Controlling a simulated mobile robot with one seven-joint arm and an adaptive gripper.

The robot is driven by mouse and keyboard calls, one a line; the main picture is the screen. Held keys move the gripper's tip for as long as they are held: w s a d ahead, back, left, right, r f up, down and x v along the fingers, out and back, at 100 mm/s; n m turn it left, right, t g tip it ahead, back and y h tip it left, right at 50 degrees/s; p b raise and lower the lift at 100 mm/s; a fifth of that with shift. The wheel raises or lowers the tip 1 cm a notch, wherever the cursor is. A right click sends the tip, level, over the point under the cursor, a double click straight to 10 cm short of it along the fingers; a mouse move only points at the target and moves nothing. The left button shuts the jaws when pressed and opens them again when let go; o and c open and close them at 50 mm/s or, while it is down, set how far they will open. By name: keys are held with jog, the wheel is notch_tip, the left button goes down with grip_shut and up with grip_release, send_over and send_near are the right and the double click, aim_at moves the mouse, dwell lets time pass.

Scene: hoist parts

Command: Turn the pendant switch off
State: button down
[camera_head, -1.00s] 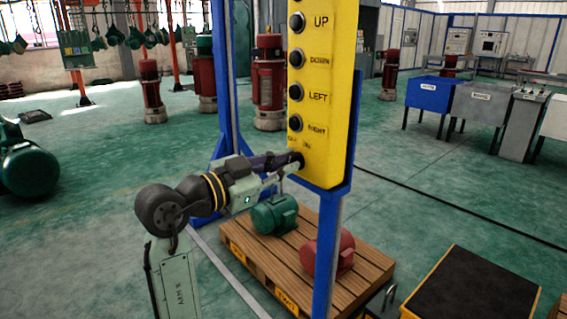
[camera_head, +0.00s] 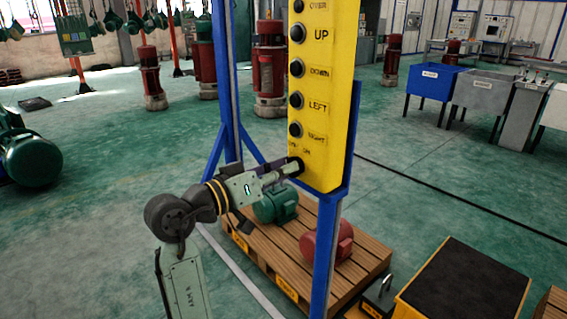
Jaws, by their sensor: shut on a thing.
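The yellow pendant box (camera_head: 322,160) hangs on a blue post and carries a column of black buttons labelled UP, DOWN, LEFT and RIGHT. At its bottom is a dark switch (camera_head: 294,167) under small, partly legible position marks. My gripper (camera_head: 288,170) reaches in from the left, and its tips are at this switch. It is shut on the switch knob, which the fingers largely hide. I cannot read which way the knob points.
The blue post (camera_head: 325,255) stands below the box. A wooden pallet (camera_head: 262,262) behind it bears a green motor (camera_head: 275,205) and a red motor (camera_head: 326,243). A black-topped yellow platform (camera_head: 465,285) is at the lower right.

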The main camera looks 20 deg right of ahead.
jog(key=shift+n, duration=0.5)
jog(key=c, duration=1.7)
grip_release()
jog(key=shift+o, duration=0.2)
jog(key=v, duration=1.2)
